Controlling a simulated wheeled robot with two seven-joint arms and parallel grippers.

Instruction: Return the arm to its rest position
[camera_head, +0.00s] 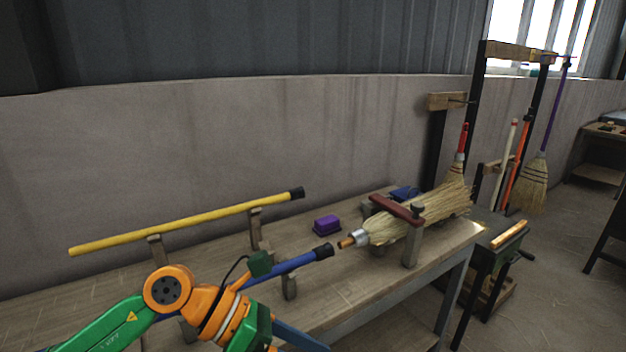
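My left arm, green and orange, comes in from the lower left. Its wrist end and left gripper (296,338) are at the bottom edge, in front of the table; the fingers are not clear enough to tell whether they are open or shut. A blue handle (290,264) with a black end lies on a support, partly hidden behind my arm. A straw broom head (432,212) lies to its right under a dark red clamp bar (397,208), its metal collar and wooden tip pointing towards the blue handle, with a small gap between them. My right gripper is not in view.
A yellow handle (180,228) rests on two wooden supports towards the back of the workbench (345,290). A purple block (327,225) sits behind the blue handle. A rack (478,110) with several brooms and handles stands at right. Open floor lies beyond the bench's right end.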

